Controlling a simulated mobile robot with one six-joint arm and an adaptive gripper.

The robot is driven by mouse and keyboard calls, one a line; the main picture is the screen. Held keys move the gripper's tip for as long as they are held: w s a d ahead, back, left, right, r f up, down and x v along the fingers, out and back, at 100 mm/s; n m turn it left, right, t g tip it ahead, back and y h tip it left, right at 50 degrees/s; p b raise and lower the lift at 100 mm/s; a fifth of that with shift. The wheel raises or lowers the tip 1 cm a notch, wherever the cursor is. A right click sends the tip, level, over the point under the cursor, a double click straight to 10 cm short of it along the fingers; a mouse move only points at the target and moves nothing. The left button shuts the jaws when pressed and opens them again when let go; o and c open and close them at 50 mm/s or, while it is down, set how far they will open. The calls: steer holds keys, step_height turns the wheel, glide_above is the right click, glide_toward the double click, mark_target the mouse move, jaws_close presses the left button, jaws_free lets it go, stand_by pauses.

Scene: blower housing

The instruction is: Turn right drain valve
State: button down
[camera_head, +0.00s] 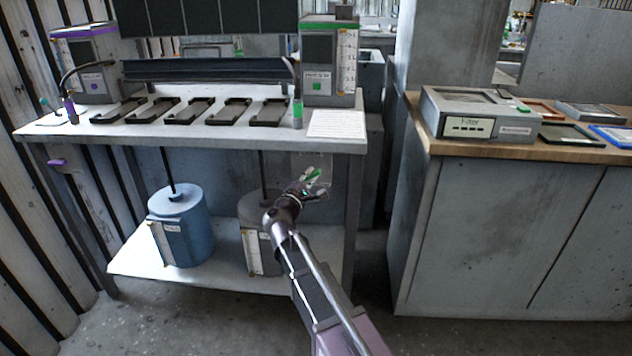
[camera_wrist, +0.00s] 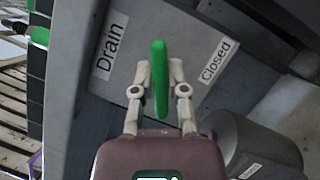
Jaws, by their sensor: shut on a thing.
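The right drain valve has a green handle (camera_wrist: 159,80), seen close in the wrist view between my fingers. In the head view the green handle (camera_head: 314,176) shows under the right end of the white bench. My gripper (camera_wrist: 157,75) is shut on the green handle, with one finger on each side; it also shows in the head view (camera_head: 310,182). The handle stands lengthwise in the wrist picture. A "Drain" label (camera_wrist: 111,46) lies left of it and a "Closed" label (camera_wrist: 216,61) right of it, both on a grey plate. The valve body behind the handle is hidden.
A blue drum (camera_head: 182,228) and a grey drum (camera_head: 258,240) stand on the lower shelf; my arm partly covers the grey one. A cabinet with a wooden top (camera_head: 480,147) stands to the right, across a floor gap.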

steer(key=n+t+y+b, duration=0.1)
steer(key=n, duration=0.2)
steer(key=n+t+b, duration=0.1)
steer(key=n, duration=0.3)
steer(key=shift+a+f+y, duration=0.15)
steer(key=shift+y, duration=0.25)
steer(key=n+y, duration=0.1)
steer(key=n, duration=0.2)
steer(key=n+t+y+b, duration=0.1)
steer(key=n+y, duration=0.1)
steer(key=n, duration=0.1)
steer(key=shift+n+t, duration=0.3)
steer(key=c, duration=0.7)
jaws_free()
steer(key=shift+o, duration=0.2)
